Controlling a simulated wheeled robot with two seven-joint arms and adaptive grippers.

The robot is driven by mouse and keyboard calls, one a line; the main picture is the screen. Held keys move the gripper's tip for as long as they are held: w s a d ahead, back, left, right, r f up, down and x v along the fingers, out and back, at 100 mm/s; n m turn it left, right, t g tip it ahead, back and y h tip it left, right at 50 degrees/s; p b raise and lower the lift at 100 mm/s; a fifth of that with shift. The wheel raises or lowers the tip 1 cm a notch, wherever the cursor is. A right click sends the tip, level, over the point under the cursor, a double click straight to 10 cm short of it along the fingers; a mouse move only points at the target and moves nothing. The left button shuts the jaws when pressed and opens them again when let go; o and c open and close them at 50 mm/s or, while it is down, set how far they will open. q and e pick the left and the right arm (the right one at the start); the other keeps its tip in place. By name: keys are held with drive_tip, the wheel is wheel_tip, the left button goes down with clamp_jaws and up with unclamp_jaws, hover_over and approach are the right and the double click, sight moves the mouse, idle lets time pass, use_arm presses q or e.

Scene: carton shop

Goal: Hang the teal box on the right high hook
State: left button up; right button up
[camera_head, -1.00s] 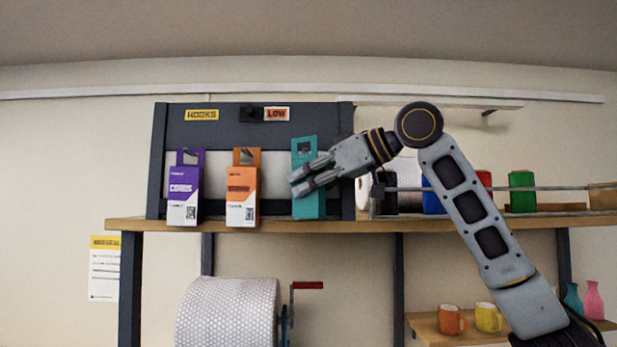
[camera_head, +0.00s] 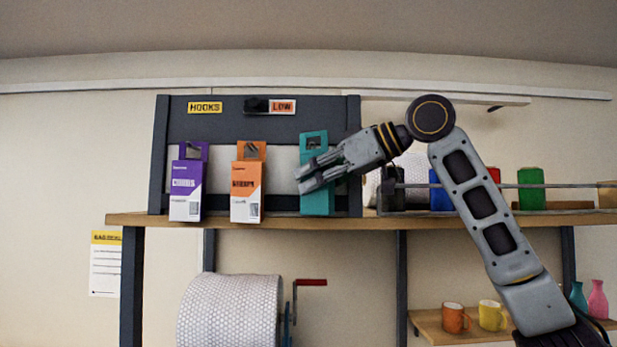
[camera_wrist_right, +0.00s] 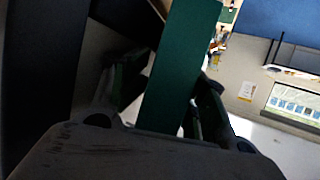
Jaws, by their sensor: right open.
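The teal box (camera_head: 316,200) stands upright on the wooden shelf, at the right end of the row in front of the dark hook rack (camera_head: 230,125). Its top tab has a cut-out hole. My right gripper (camera_head: 308,173) reaches in from the right with its fingers at the box, partly covering its front. In the right wrist view the teal box (camera_wrist_right: 175,80) lies between the two open fingers (camera_wrist_right: 160,108); I cannot tell whether they touch it. The right high hook is not clearly visible. My left gripper is not in view.
A purple box (camera_head: 186,192) and an orange box (camera_head: 246,193) stand on the shelf (camera_head: 280,223) to the left. A green container (camera_head: 530,190) and others stand behind a rail at right. A patterned roll (camera_head: 228,312) is below. Shelf space between the boxes is clear.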

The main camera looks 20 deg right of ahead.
drive_tip(key=v, duration=1.1)
drive_tip(key=shift+s+d, duration=0.2)
drive_tip(key=shift+s, duration=0.2)
drive_tip(key=shift+d, duration=0.1)
